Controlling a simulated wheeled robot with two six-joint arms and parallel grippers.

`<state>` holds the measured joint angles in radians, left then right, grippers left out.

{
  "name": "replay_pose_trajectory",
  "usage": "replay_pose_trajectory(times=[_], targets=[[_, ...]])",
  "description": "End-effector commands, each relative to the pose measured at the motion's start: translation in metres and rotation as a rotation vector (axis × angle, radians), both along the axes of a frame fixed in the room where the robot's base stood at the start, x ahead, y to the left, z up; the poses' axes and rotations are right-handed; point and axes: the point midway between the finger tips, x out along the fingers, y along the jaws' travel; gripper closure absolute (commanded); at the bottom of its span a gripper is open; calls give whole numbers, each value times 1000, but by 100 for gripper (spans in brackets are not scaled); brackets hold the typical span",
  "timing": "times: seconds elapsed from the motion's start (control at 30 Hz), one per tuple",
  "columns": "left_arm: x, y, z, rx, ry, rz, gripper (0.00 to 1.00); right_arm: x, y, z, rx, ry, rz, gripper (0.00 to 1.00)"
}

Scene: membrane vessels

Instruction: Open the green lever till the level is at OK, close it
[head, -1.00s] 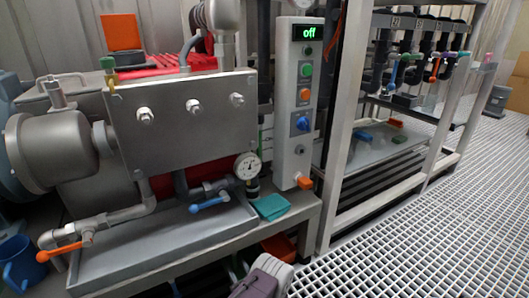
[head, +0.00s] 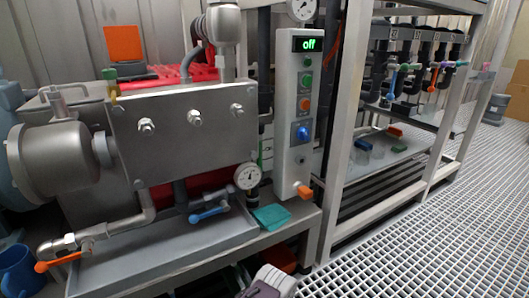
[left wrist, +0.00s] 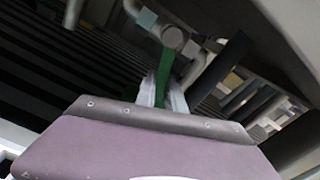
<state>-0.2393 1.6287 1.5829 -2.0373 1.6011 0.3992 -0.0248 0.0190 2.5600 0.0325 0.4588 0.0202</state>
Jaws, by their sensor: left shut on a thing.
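In the left wrist view the green lever (left wrist: 167,62) hangs from a round grey valve end (left wrist: 173,37). My left gripper (left wrist: 163,90) has its two pale fingers on either side of the green lever, shut on it. In the head view only a grey and purple part of my left gripper shows at the bottom edge; its fingertips and this lever are hidden there. My right gripper is in neither view.
A control panel (head: 299,120) with a display reading "off" stands beside the steel machine (head: 185,135). Blue (head: 208,215) and orange (head: 58,262) lever valves sit low on the machine. A rack with several coloured levers stands at right. Grated floor (head: 420,230) is open there.

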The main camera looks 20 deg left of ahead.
Motion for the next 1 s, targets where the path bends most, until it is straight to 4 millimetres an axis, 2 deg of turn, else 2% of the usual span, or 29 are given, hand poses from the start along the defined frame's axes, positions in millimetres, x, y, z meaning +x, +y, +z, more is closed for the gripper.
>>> replay_pose_trajectory(times=[0.2, 0.4, 0.5, 1.0], targets=[[4, -4, 3, -54, -67, 0, 100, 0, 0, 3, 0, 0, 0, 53], [15, -14, 15, -244, -288, -1, 100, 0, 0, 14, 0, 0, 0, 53], [18, -15, 15, -288, -341, 1, 100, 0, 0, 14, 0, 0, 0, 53], [18, -15, 14, -289, -341, 1, 100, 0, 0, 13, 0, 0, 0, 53]])
